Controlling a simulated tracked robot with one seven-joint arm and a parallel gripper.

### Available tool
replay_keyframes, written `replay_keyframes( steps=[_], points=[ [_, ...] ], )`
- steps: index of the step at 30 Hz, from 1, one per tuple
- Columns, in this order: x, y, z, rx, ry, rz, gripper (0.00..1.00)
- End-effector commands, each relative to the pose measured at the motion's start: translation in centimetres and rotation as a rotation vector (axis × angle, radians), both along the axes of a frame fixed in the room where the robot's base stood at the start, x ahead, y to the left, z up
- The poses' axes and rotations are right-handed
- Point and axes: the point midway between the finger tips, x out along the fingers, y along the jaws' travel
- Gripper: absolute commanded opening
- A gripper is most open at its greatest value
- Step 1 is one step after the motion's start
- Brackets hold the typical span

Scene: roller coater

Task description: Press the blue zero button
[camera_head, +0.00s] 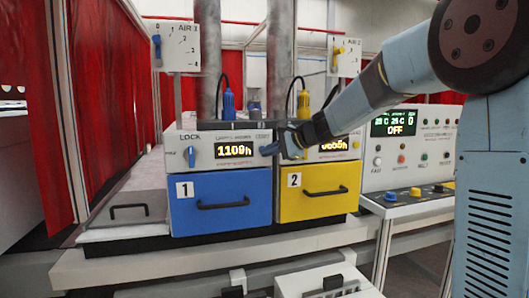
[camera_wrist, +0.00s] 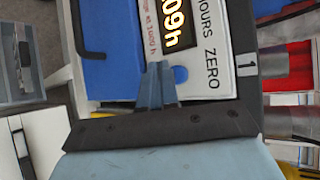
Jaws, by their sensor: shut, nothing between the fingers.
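In the wrist view my closed fingers (camera_wrist: 157,72) point at the panel beside the display (camera_wrist: 175,22) and the "HOURS ZERO" lettering (camera_wrist: 208,50).
A blue lock lever (camera_head: 191,157) is on the panel's left. The blue drawer (camera_head: 220,203) and the yellow drawer (camera_head: 318,190) have black protruding handles. My forearm passes in front of the yellow unit's panel. A control console (camera_head: 410,148) stands at right.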

Motion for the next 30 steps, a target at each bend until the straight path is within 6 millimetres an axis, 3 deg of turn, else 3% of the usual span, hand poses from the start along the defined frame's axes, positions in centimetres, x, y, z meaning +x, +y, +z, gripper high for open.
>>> replay_keyframes(
  steps=[30],
  points=[
    [0.77, 0.25, 0.14, 0.000, 0.000, 0.000, 0.00]
  ],
)
